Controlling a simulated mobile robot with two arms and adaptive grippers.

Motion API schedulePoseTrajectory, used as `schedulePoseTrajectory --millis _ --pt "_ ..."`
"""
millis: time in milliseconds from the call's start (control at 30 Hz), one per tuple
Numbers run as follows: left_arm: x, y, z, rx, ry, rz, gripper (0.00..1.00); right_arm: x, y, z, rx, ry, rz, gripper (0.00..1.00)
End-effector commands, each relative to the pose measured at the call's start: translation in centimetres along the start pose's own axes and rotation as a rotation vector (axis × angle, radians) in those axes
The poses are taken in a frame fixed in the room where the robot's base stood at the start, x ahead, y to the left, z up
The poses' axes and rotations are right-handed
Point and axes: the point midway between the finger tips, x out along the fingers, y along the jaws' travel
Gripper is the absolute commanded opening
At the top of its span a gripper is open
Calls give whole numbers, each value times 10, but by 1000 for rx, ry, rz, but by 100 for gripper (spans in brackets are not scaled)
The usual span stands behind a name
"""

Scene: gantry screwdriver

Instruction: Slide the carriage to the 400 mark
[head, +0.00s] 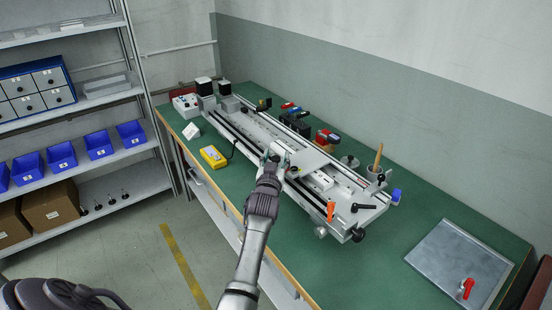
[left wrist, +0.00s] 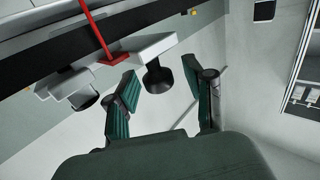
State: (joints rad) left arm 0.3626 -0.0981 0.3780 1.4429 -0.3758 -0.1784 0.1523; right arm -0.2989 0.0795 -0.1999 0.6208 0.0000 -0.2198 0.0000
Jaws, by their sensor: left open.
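The gantry (head: 245,128) is a long silver rail bench running from back left to front right on the green table. Its carriage (head: 316,160) looks like the pale plate block across the rails near the middle. My left gripper (head: 273,154) is at the bench's near side, beside the carriage. In the left wrist view my left gripper (left wrist: 165,100) is open, with a black knob (left wrist: 158,79) under a white block (left wrist: 150,46) near its fingertips; I cannot tell whether they touch. A red pointer (left wrist: 100,35) shows beside it. Scale marks are unreadable. My right gripper is not in view.
An orange handle (head: 331,212) and black knobs (head: 358,236) stick out at the bench's front end. A yellow meter (head: 213,157) lies near the left table edge. A grey plate (head: 447,262) with a red clamp (head: 467,287) is at right. Shelves with blue bins (head: 62,156) stand left.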

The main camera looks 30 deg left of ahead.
Motion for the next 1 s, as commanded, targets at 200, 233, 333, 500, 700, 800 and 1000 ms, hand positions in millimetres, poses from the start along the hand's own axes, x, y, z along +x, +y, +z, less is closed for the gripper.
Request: schedulePoseTrajectory --millis 200,233,333,500,700,800,1000 --pt "-17 0 1 0 -1 0 53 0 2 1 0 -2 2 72" --pt "-22 0 1 0 -1 0 53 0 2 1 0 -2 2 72" --pt "-40 1 1 -2 -1 1 53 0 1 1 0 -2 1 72" --pt "-65 0 1 0 -1 0 53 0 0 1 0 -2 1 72" --pt "-75 0 0 1 0 0 53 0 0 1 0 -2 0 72" --pt "-75 0 0 0 0 0 53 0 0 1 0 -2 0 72" --pt "-75 0 0 0 0 0 53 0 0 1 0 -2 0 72"
